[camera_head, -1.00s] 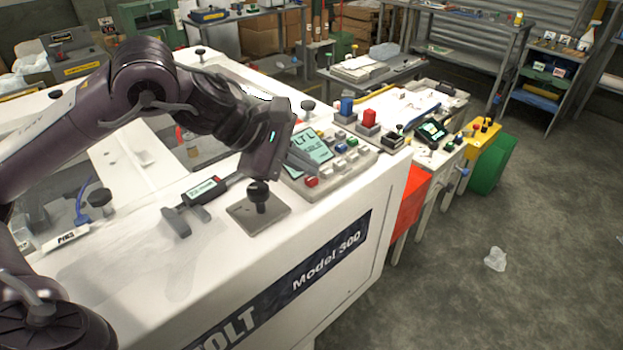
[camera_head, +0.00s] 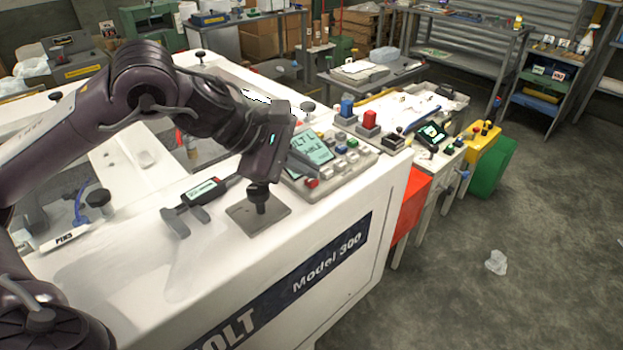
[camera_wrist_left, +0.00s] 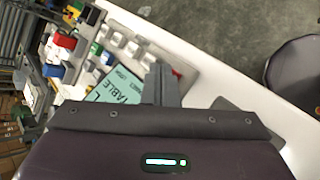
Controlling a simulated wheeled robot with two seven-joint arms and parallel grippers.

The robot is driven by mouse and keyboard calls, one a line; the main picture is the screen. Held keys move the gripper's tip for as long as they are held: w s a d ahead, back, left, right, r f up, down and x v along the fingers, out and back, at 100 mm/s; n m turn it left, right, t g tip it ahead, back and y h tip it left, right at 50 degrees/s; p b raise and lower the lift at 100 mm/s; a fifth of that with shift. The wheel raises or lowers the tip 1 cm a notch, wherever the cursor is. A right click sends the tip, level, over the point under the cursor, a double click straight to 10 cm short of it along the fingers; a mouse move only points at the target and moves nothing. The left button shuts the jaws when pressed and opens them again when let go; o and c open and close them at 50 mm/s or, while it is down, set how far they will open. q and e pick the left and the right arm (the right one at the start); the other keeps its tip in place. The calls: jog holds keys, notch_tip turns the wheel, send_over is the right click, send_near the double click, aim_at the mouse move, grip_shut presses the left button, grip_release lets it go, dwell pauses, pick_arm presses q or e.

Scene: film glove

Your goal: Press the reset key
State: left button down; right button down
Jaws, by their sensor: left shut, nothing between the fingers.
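The control panel (camera_head: 352,168) sits on the white machine top, with a lit screen (camera_head: 309,152) and several grey, white, blue, green and red keys. A red key (camera_head: 312,183) is at its near left corner, just below the screen. I cannot read which key is marked reset. My left gripper (camera_head: 318,172) is shut and empty, its fingers over the screen's near edge, close to the red key. In the left wrist view the shut fingers (camera_wrist_left: 163,84) cover part of the screen (camera_wrist_left: 119,88), and the red key (camera_wrist_left: 177,73) shows beside them. I cannot tell whether they touch anything. My right gripper is out of view.
A black knob on a square plate (camera_head: 243,218) stands just left of the panel, below my wrist. A digital caliper (camera_head: 200,193) lies farther left. Blue and red blocks (camera_head: 369,121) stand behind the panel.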

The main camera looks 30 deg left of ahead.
pick_arm(q)
jog(key=shift+s+f, duration=0.15)
jog(key=shift+f, duration=0.35)
jog(key=shift+s+d+f, duration=0.1)
jog(key=shift+f, duration=0.15)
jog(key=shift+b, duration=0.3)
jog(key=shift+r+p, duration=0.5)
jog(key=shift+r, duration=0.55)
jog(key=r+p, duration=0.4)
jog(key=shift+w+r+p, duration=0.2)
jog(key=shift+r+p, duration=0.15)
jog(key=shift+r, duration=0.05)
jog(key=shift+f, duration=0.1)
